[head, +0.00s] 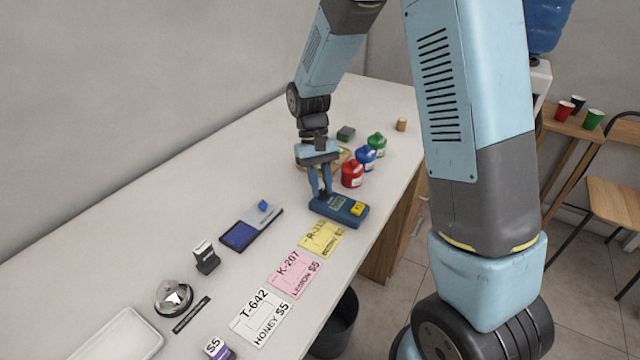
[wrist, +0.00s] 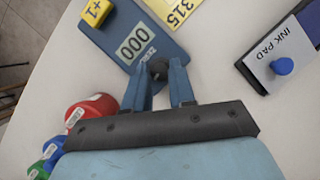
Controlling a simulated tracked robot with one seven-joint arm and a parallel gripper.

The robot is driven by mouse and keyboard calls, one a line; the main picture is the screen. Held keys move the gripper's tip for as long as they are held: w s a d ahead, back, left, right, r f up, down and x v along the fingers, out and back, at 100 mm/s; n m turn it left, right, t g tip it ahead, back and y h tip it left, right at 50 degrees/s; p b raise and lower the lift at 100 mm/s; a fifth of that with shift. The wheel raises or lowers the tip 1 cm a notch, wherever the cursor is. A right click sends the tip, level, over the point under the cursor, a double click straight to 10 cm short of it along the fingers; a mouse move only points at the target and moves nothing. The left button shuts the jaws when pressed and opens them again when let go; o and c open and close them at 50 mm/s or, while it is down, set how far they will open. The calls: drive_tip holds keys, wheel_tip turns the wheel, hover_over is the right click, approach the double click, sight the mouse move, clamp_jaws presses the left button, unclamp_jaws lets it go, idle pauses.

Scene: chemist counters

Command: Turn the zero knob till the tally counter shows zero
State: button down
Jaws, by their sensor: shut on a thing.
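The tally counter (head: 335,212) is a flat dark blue box with a yellow +1 button (head: 357,208), lying on the counter top near its right edge. In the wrist view the tally counter (wrist: 165,38) shows 000 in its pale window (wrist: 136,43). The dark zero knob (wrist: 158,67) is at the box's end nearest my gripper. My gripper (wrist: 160,71) has its two blue fingers on either side of the knob, shut on it. In the head view my gripper (head: 319,194) points down at the box's left end, and the fingers hide the knob.
Red (head: 352,174), blue (head: 365,157) and green (head: 377,144) bottles stand behind the tally counter. Yellow (head: 322,238), pink (head: 294,273) and white (head: 262,317) cards lie in front. An ink pad (head: 240,234), a stamp (head: 206,257) and a bell (head: 173,296) are to the left.

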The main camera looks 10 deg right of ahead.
drive_tip(key=shift+w+m, duration=0.1)
drive_tip(key=shift+m, duration=0.2)
idle(0.4)
drive_tip(key=c, duration=1)
unclamp_jaws()
drive_tip(key=shift+o, duration=0.2)
drive_tip(key=v, duration=1.3)
drive_tip(key=shift+w+r, duration=0.15)
drive_tip(key=shift+r, duration=0.15)
drive_tip(key=shift+d, duration=0.15)
